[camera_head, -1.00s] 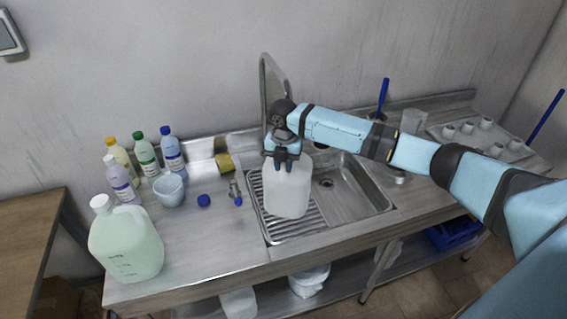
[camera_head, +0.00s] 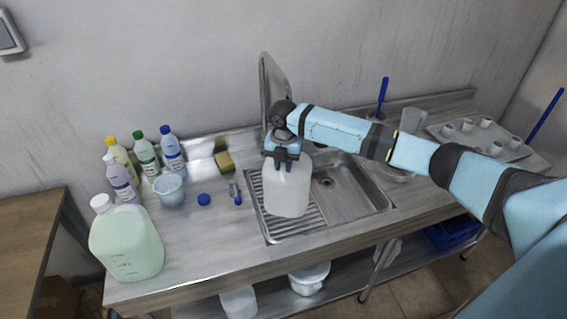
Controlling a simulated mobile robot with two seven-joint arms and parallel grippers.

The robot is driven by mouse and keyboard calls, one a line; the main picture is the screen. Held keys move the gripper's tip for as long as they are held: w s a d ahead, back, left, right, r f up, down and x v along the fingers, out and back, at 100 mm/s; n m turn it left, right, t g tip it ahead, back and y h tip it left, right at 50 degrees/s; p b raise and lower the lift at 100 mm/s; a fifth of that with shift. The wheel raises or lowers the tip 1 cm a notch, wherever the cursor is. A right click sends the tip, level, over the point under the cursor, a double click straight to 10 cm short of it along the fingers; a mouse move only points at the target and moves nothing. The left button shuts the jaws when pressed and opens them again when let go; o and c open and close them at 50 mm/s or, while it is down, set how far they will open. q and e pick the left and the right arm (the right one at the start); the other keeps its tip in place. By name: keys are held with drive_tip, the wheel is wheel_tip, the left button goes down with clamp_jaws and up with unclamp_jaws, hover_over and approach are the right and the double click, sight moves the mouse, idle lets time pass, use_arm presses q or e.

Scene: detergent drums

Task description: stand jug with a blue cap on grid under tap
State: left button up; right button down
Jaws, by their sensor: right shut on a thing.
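A white, translucent jug (camera_head: 287,193) is upright over the ribbed grid (camera_head: 277,228) at the left side of the sink, below the tall tap (camera_head: 264,82). My right gripper (camera_head: 283,160) is shut on the jug's top from above. The gripper hides the jug's neck, and no cap shows on it. Whether the jug's base rests on the grid is hard to tell. A loose blue cap (camera_head: 204,199) lies on the counter left of the grid. My left gripper is not in view.
A large jug of pale green liquid (camera_head: 127,243) stands at the counter's left front. Several bottles (camera_head: 146,157) and a small tub (camera_head: 169,189) stand behind it. A sponge (camera_head: 224,161) lies near the wall. A tray of cups (camera_head: 482,139) is at the right. The sink basin (camera_head: 350,200) is free.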

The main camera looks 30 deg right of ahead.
drive_tip(key=shift+f, duration=0.25)
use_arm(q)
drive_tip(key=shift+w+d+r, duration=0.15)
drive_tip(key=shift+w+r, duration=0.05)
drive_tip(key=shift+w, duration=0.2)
use_arm(e)
drive_tip(key=shift+f, duration=0.1)
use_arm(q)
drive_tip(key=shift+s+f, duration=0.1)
use_arm(e)
drive_tip(key=c, duration=0.9)
unclamp_jaws()
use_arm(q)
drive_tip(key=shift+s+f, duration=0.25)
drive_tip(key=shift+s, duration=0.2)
